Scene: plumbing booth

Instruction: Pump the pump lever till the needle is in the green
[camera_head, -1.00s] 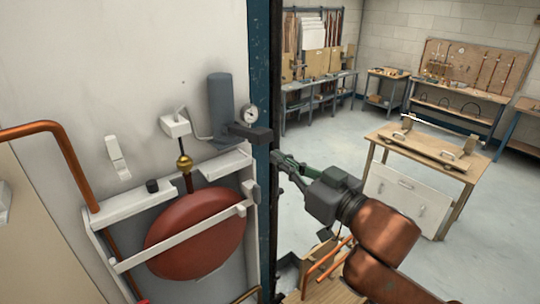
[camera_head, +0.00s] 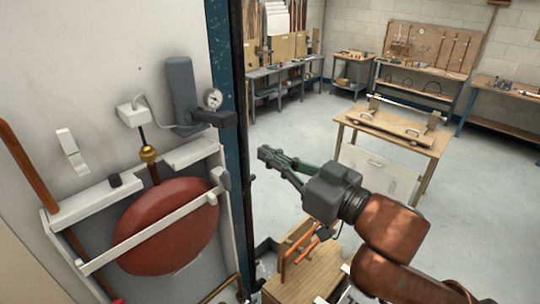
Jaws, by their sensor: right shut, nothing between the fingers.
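The grey pump cylinder (camera_head: 182,90) is mounted on the wall panel at the upper left. A round white-faced gauge (camera_head: 213,99) sits on its right side; its needle and any green zone are too small to read. A dark grey bar (camera_head: 214,118), which looks like the pump lever, sticks out to the right below the gauge, roughly level. My right gripper (camera_head: 264,156) is shut and empty. Its fingertips point left, below and right of the bar's end, and appear apart from it. My left gripper is out of view.
A red tank (camera_head: 168,226) sits in a white frame below the pump, with a copper pipe (camera_head: 28,165) at left. The blue post (camera_head: 225,60) edges the wall panel.

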